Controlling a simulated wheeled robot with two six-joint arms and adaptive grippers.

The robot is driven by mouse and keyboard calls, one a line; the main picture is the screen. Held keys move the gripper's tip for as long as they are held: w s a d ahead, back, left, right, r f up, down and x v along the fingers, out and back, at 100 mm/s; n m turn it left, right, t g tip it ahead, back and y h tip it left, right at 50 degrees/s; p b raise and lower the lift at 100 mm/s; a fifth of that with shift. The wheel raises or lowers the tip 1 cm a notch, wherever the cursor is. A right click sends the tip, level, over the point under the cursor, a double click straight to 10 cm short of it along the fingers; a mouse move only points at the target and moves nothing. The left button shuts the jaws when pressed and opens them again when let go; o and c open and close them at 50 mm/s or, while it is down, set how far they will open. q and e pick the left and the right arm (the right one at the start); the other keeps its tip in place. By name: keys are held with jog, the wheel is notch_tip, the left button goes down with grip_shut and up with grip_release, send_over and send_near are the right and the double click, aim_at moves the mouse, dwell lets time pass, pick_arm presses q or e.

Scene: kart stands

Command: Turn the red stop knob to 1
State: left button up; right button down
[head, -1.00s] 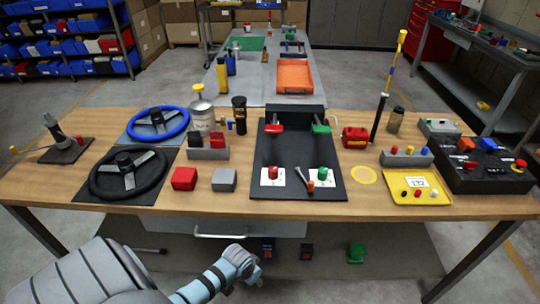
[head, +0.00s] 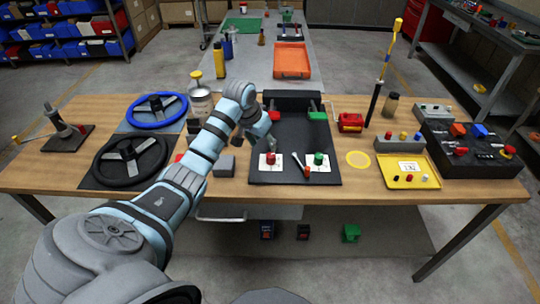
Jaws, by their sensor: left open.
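A red knob (head: 270,158) stands on a white dial card at the near left of the black panel (head: 295,135) on the wooden table. A green knob (head: 318,158) stands on a matching card to its right. The dial markings are too small to read. My left gripper (head: 271,147) is open and points down just above the red knob. I cannot tell whether its fingers are around the knob or touching it. My right gripper is not in view.
A small orange-topped piece (head: 307,171) and a grey lever lie between the cards. Two steering wheels, one blue (head: 157,111) and one black (head: 130,160), lie left of my arm. A yellow tray (head: 404,172) and a black control box (head: 470,146) are at right.

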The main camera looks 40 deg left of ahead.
aim_at(270, 155)
pick_arm(q)
jog(key=b+x, duration=0.2)
jog(key=x, duration=0.7)
jog(key=shift+w+f, duration=0.1)
jog(key=shift+f, duration=0.05)
